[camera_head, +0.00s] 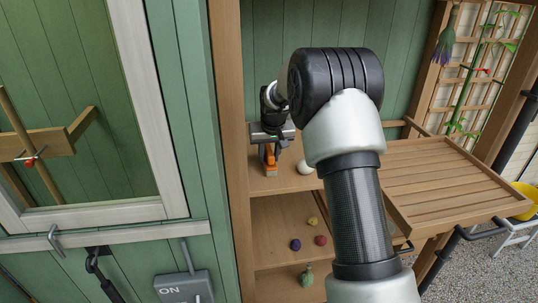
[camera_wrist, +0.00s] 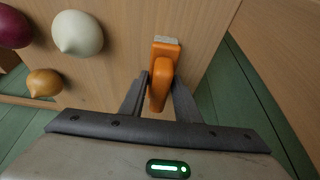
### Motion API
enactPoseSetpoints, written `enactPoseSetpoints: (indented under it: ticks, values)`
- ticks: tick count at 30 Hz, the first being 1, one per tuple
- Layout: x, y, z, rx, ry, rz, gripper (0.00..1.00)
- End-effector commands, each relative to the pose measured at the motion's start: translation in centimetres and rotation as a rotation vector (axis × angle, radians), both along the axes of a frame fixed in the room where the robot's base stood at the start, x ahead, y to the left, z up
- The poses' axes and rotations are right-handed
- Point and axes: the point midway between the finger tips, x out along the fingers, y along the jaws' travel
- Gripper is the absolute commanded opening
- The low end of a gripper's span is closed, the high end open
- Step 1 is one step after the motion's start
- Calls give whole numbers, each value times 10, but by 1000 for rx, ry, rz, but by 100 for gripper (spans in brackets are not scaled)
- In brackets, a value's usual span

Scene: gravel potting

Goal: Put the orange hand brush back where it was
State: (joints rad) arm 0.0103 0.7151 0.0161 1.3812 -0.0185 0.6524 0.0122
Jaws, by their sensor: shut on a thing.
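The orange hand brush (camera_head: 270,157) is at the left of the upper wooden shelf (camera_head: 280,184) in the head view. It also shows in the wrist view (camera_wrist: 161,88), with an orange handle and a pale bristle end pointing away from my gripper. My gripper (camera_head: 270,141) points down over the shelf. In the wrist view, my gripper (camera_wrist: 158,84) has its two fingers closed on either side of the brush handle. The brush's bristle end is close to the wooden board; I cannot tell whether it touches.
A white bulb-shaped thing (camera_head: 304,167) lies right of the brush; it shows in the wrist view too (camera_wrist: 77,33). Yellow (camera_head: 313,221), purple (camera_head: 295,244) and red (camera_head: 321,240) ones lie on a lower shelf. A wooden post (camera_head: 232,150) stands left. The slatted bench (camera_head: 440,180) is clear.

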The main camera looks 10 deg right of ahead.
Motion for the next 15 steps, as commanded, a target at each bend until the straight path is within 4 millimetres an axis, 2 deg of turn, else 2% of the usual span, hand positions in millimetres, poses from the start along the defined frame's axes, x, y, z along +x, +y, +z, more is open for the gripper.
enactPoseSetpoints:
  ticks: [3, 4, 7, 15]
  values:
    - [0, 0, -4, 0, -1, 0, 8]
    - [0, 0, -3, 0, 0, 0, 33]
    - [0, 0, -3, 0, 0, 0, 48]
    - [0, 0, -2, 0, 0, 0, 48]
